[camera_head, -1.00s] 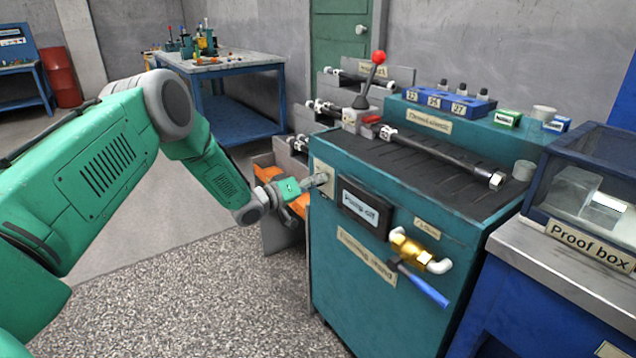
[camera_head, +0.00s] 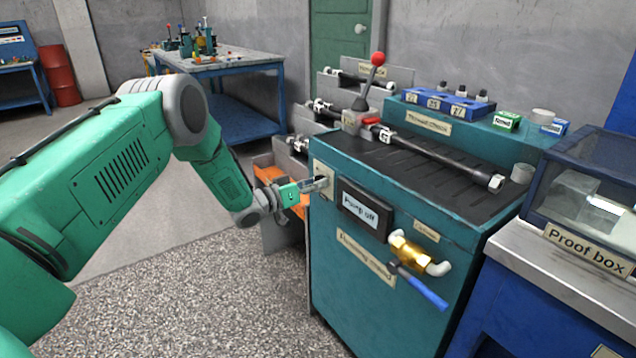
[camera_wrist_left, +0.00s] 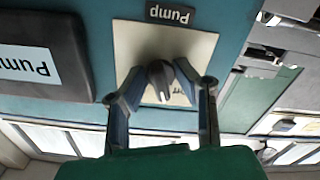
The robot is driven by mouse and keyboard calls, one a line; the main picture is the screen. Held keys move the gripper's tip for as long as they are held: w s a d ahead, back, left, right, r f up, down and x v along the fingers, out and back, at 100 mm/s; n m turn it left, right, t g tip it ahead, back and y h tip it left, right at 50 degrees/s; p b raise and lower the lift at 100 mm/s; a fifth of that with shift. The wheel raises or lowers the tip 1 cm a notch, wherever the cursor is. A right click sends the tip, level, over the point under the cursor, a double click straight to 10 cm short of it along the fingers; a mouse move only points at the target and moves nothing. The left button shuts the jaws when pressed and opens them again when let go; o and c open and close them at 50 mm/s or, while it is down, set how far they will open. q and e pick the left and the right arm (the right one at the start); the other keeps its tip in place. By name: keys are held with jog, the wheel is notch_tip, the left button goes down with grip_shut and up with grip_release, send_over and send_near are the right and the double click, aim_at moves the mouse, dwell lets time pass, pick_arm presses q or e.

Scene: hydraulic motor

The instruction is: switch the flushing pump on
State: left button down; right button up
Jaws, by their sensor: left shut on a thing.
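The pump switch is a dark grey knob (camera_wrist_left: 160,76) on a cream plate (camera_wrist_left: 133,40) marked Pump, seen upside down in the left wrist view. In the head view the plate (camera_head: 322,171) is on the left of the teal stand's front, and the gripper hides the knob. My left gripper (camera_head: 320,184) is at the plate, shut on the knob, with one finger on each side of it in the left wrist view (camera_wrist_left: 160,90). The display (camera_head: 365,208) beside the plate reads "Pump off". My right gripper is out of view.
The teal stand (camera_head: 400,290) carries a brass valve (camera_head: 414,253) with a blue handle (camera_head: 424,292) right of the display. A red-knobbed lever (camera_head: 370,80) and a long dark rod (camera_head: 440,158) are on top. A proof box (camera_head: 590,200) stands at right. Orange bins (camera_head: 270,173) are behind my gripper.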

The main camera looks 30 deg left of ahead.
pick_arm(q)
jog(key=m, duration=0.4)
jog(key=m+p, duration=0.1)
jog(key=m, duration=0.1)
jog(key=shift+a+r, duration=0.1)
jog(key=shift+a, duration=0.15)
jog(key=m, duration=0.4)
jog(key=shift+m+p, duration=0.3)
jog(key=shift+p, duration=0.05)
jog(key=shift+m, duration=1.1)
jog(key=shift+f, duration=0.2)
jog(key=c, duration=1.6)
grip_release()
jog(key=shift+s, duration=0.1)
jog(key=shift+c, duration=0.2)
jog(key=shift+o, duration=0.3)
jog(key=shift+s, duration=0.1)
jog(key=v, duration=1.2)
